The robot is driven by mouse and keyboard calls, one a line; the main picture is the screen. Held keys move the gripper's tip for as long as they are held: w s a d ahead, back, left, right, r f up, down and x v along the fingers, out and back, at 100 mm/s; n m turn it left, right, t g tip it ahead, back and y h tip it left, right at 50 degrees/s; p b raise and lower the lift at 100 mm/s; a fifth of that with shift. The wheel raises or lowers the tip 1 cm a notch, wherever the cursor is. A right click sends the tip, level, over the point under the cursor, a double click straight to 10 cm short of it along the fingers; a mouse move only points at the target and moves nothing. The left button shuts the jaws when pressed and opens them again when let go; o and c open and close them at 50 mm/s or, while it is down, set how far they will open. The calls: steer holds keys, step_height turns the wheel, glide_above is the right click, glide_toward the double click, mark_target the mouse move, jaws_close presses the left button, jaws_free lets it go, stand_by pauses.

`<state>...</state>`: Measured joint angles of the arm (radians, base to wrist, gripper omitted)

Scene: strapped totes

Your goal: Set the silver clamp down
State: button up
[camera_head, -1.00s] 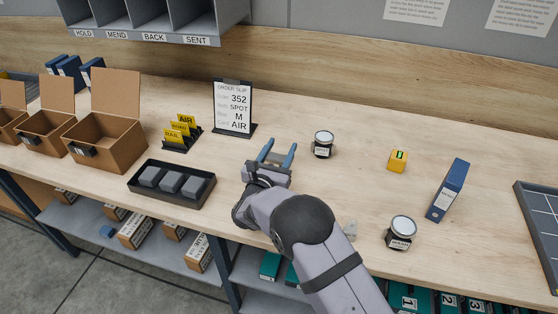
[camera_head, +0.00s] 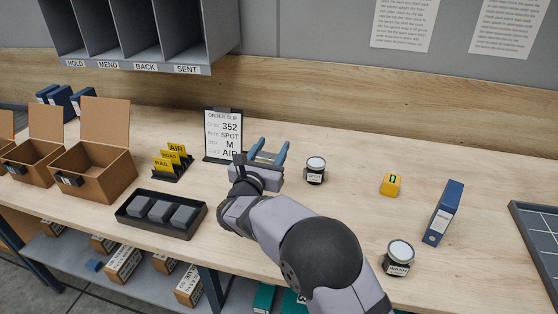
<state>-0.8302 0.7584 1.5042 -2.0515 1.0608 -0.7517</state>
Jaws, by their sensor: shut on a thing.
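My gripper (camera_head: 268,150) is above the bench, left of the SPOT jar and in front of the order slip stand. Its two blue fingers point away toward the back wall, and it is shut on the silver clamp. The clamp is small and mostly hidden by the fingers and wrist, so its shape cannot be made out. The gap between the held clamp and the bench top (camera_head: 330,225) cannot be judged exactly.
The order slip stand (camera_head: 223,135) is close behind my gripper. The SPOT jar (camera_head: 315,171) is close on its right. A black tray with grey blocks (camera_head: 160,213), yellow cards (camera_head: 170,160), a yellow box (camera_head: 390,184), a blue binder (camera_head: 443,213) and the WASH jar (camera_head: 398,258) stand around.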

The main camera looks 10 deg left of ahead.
steer(key=s+d+m+g+h+b, duration=0.1)
steer(key=d+m+g+h+b, duration=0.2)
steer(key=d+m+g+h, duration=0.75)
steer(key=s+d+m+g+h+b, duration=0.15)
steer(key=d+h, duration=0.35)
steer(key=d, duration=1.2)
steer(key=shift+m+t, duration=0.4)
steer(key=shift+t, duration=0.1)
steer(key=shift+s+a+f, duration=0.1)
steer(key=shift+a+f, duration=0.05)
steer(key=shift+f, duration=4.7)
steer(key=shift+f, duration=0.15)
steer(key=o, duration=1.3)
steer(key=shift+o, duration=0.4)
